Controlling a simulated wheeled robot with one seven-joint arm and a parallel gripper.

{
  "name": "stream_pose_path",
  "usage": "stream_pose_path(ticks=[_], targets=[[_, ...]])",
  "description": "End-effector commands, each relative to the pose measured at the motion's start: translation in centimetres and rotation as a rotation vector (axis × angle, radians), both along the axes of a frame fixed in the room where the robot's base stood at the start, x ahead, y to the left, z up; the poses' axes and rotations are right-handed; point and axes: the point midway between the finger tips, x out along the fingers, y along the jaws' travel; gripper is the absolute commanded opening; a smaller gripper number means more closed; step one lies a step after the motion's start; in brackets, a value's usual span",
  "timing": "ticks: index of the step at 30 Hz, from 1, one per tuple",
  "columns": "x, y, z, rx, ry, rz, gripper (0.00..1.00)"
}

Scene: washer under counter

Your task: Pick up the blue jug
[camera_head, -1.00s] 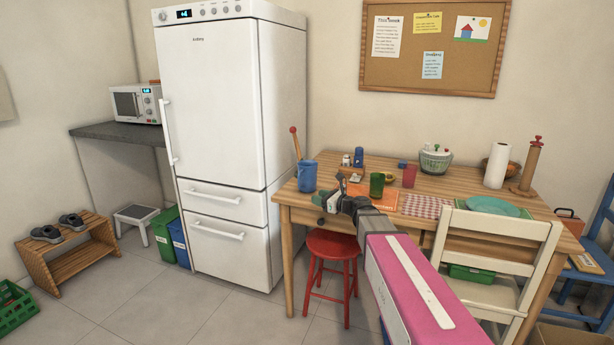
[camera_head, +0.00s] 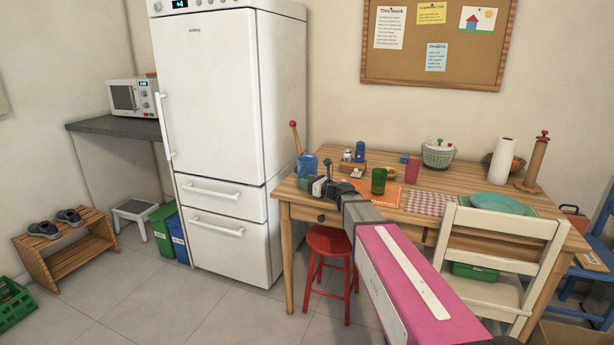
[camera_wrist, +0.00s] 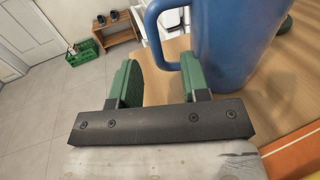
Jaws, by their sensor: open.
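The blue jug (camera_head: 307,167) stands upright on the left end of the wooden table (camera_head: 340,206). A wooden stick with a red end rises behind or out of it. In the wrist view the jug (camera_wrist: 237,45) fills the upper right, with its handle (camera_wrist: 160,30) on its left side. My gripper (camera_wrist: 158,75) is open, with its green fingers apart. The handle's lower part shows just ahead of the gap between the fingers. In the head view my gripper (camera_head: 320,186) is in front of the jug and hides part of its lower side. I cannot tell whether they touch.
A green cup (camera_head: 379,181), a red cup (camera_head: 413,172) and small shakers stand right of my gripper. An orange mat (camera_head: 385,196) lies close by. The fridge (camera_head: 215,110) is left of the table, and a red stool (camera_head: 329,241) stands in front.

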Motion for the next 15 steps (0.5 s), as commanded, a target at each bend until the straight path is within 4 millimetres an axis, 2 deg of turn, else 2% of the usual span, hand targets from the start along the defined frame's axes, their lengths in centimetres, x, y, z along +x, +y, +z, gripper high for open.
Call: stream_pose_path(ticks=[7,15], targets=[[2.1,3.0,0.1,0.0,0.0,0.001,0.42],[2.3,3.6,0.1,0.0,0.0,0.0,0.42]])
